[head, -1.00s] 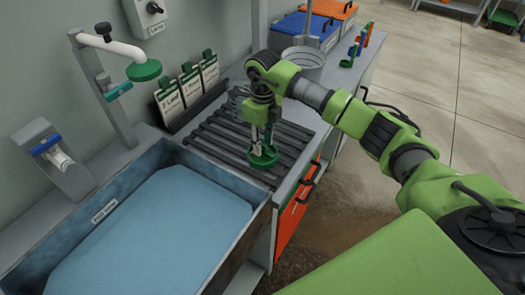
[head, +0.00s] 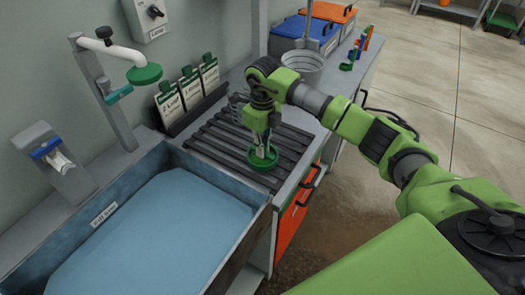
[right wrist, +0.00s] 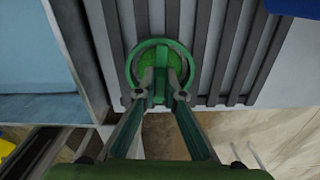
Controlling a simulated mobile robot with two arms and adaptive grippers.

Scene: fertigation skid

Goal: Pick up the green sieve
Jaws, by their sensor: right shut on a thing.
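The green sieve (head: 264,158) is a small round green ring with an upright green grip part. It is at the front edge of the dark slatted rack (head: 215,135), beside the sink. My right gripper (head: 262,150) points down over it, and its fingers are shut on the sieve. In the right wrist view the sieve (right wrist: 160,65) lies between the fingertips (right wrist: 160,93), with the slats below it. I cannot tell whether the sieve touches the slats. My left gripper is not in view.
A sink basin (head: 105,213) with blue water is at the left. A tap with a green head (head: 144,74) rises behind it. Labelled cards (head: 188,90) stand behind the rack. A grey metal bucket (head: 303,66) and blue (head: 306,30) and orange (head: 329,11) bins are farther back.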

